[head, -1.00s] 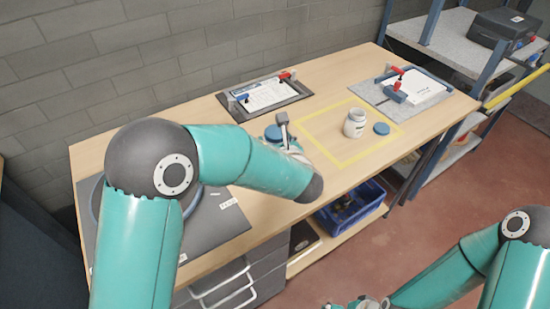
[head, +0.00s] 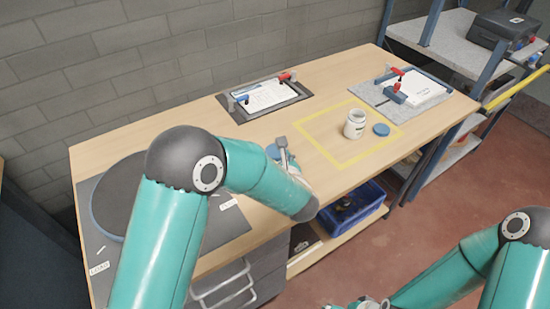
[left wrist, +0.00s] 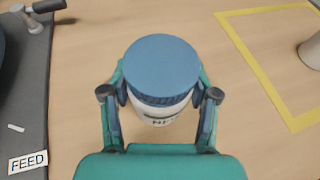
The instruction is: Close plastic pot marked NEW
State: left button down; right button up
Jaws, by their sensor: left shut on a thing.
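A white plastic pot (left wrist: 158,116) stands on the wooden bench; the part of its label that shows starts with "NE". A blue lid (left wrist: 162,68) sits on its top. My left gripper (left wrist: 161,88) has a finger on each side of the lid and is shut on it. Whether the lid is fully seated cannot be told. In the head view, my left arm hides most of this pot, and a bit of the blue lid (head: 272,151) shows beside the left gripper (head: 284,158). My right gripper (head: 357,304) is cut by the bottom edge, its jaws unclear.
Inside a yellow taped square, an open white pot (head: 355,124) stands with a loose blue lid (head: 381,129) to its right. A dark round plate (head: 120,195) lies at left. A blue crate (head: 352,208) stands below.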

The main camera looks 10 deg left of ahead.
pick_arm(q)
jog(key=shift+c, duration=1.4)
grip_release()
jog(key=shift+s+r, duration=0.1)
jog(key=b+v, duration=0.1)
jog(key=v, duration=1.1)
jog(key=shift+b, duration=0.35)
